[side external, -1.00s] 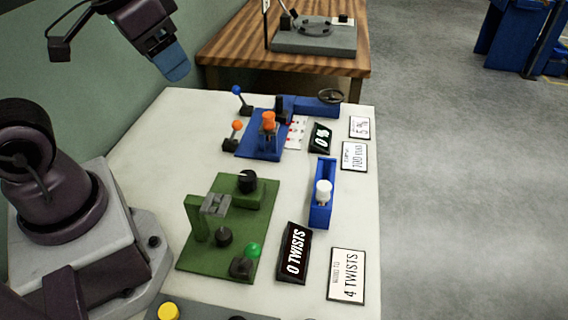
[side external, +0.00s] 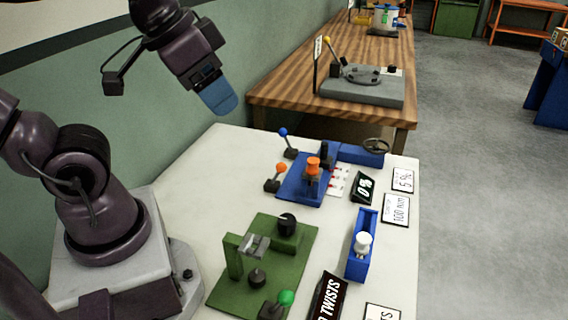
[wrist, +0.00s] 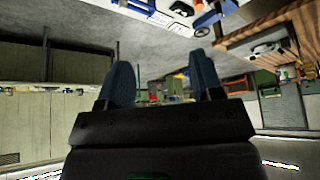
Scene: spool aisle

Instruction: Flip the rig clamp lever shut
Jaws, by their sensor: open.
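My gripper (side external: 220,98) hangs in the air above the back left of the white table, apart from everything. Its two blue fingers stand apart and empty in the wrist view (wrist: 163,82). A green rig (side external: 300,252) on the table carries a grey clamp-like block (side external: 255,245), black knobs and a short green-knobbed lever (side external: 285,298). Behind it, a blue rig (side external: 293,190) has an orange knob (side external: 313,165). An orange-balled lever (side external: 281,168) and a blue-balled lever (side external: 283,133) stand tilted beside it. I cannot tell which lever is the rig clamp lever.
A blue holder (side external: 362,262) with a white knob stands at the right. Signs and displays line the right edge, including a 0% display (side external: 364,187). A wooden table (side external: 262,104) with a grey device stands behind. The white table's back left (side external: 215,160) is clear.

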